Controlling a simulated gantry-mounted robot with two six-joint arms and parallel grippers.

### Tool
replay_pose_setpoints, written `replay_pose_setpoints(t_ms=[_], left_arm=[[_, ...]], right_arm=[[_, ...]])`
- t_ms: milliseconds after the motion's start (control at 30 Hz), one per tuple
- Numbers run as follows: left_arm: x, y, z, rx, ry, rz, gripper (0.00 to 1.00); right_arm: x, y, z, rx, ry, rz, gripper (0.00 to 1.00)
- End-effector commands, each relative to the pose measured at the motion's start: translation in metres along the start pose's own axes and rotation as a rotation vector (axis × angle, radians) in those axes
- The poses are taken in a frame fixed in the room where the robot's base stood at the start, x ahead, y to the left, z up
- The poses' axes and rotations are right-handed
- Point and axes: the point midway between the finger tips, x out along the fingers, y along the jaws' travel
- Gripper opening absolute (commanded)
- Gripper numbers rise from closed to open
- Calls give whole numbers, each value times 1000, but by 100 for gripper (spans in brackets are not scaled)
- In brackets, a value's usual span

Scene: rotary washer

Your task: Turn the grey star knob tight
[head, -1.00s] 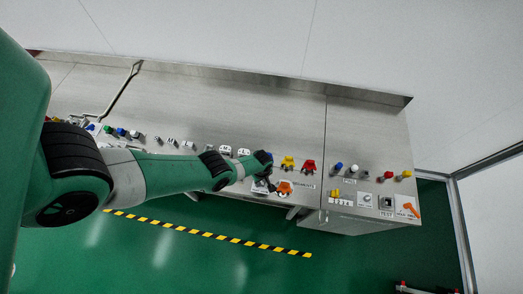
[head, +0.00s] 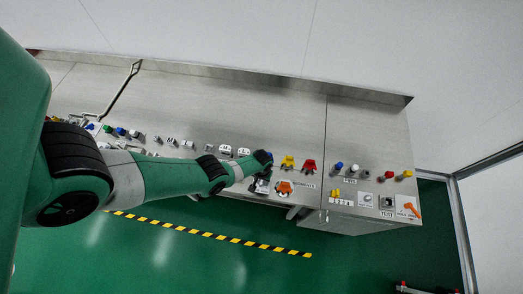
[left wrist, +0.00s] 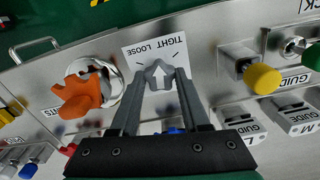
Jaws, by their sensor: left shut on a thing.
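The grey star knob (left wrist: 159,75) has a white arrow on its face and sits on a white label (left wrist: 133,51) with the words TIGHT and LOOSE. In the left wrist view the label reads upside down and the arrow points toward the top of the picture. My left gripper (left wrist: 160,84) is shut on the knob, one finger on each side of it.
An orange knob (left wrist: 82,93) on a round metal base is close to the left in the wrist view. A yellow-capped part (left wrist: 262,78) stands to the right. Several guide blocks (left wrist: 240,122) are nearby. The steel console (head: 240,110) has a clear top behind the controls.

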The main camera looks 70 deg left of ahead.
Motion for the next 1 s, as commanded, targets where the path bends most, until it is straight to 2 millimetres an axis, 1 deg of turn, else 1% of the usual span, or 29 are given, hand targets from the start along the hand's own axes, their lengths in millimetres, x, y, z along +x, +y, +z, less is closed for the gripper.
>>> replay_pose_setpoints(t_ms=[600, 800, 1000], left_arm=[[1, -1, 0, 576, 0, 0, 0], [1, -1, 0, 728, 0, 0, 0], [1, -1, 0, 831, 0, 0, 0]], right_arm=[[0, 0, 0, 0, 0, 0, 100], [0, 0, 0, 0, 0, 0, 100], [0, 0, 0, 0, 0, 0, 100]])
